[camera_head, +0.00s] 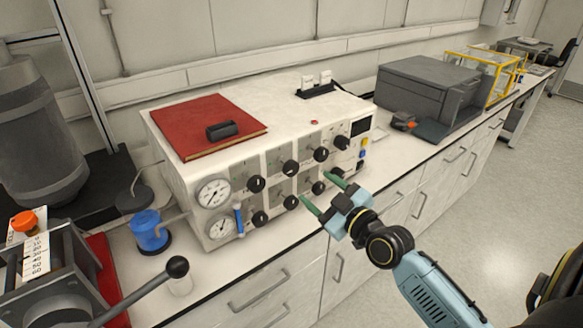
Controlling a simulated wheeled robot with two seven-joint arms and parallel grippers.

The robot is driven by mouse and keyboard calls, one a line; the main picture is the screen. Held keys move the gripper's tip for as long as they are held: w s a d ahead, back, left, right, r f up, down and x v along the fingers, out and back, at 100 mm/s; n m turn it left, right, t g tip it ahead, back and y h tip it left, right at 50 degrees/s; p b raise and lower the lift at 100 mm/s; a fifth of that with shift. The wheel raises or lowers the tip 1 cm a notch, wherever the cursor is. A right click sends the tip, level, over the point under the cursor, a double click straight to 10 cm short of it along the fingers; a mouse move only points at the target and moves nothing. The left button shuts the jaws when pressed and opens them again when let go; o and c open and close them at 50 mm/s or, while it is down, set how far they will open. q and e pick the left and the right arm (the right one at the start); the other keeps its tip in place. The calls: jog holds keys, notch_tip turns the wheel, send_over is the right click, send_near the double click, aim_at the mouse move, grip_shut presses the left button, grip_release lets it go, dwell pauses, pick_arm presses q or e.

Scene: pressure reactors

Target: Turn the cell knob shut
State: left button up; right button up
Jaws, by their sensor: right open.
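A white control box (165,145) with a row of gauges and black knobs stands on the counter. Its front has an upper and a lower row of round black knobs, and their labels are too small to read, so I cannot tell which is the cell knob. My right gripper (315,186) is open, its two green fingers pointing at the lower row. A lower-row knob (318,187) appears between the fingertips; I cannot tell whether they touch it. Another lower-row knob (291,202) is just left of the fingers. My left gripper is not in view.
A red book (205,122) with a black object on it lies on the box. Two pressure gauges (213,193) are at its left. A dark grey machine (430,85) stands right.

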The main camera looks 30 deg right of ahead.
aim_at(293, 170)
jog(key=w, duration=0.7)
jog(key=w+a, duration=0.1)
jog(key=w, duration=0.2)
jog(key=shift+w, duration=0.35)
jog(key=c, duration=1)
jog(key=shift+o, duration=0.2)
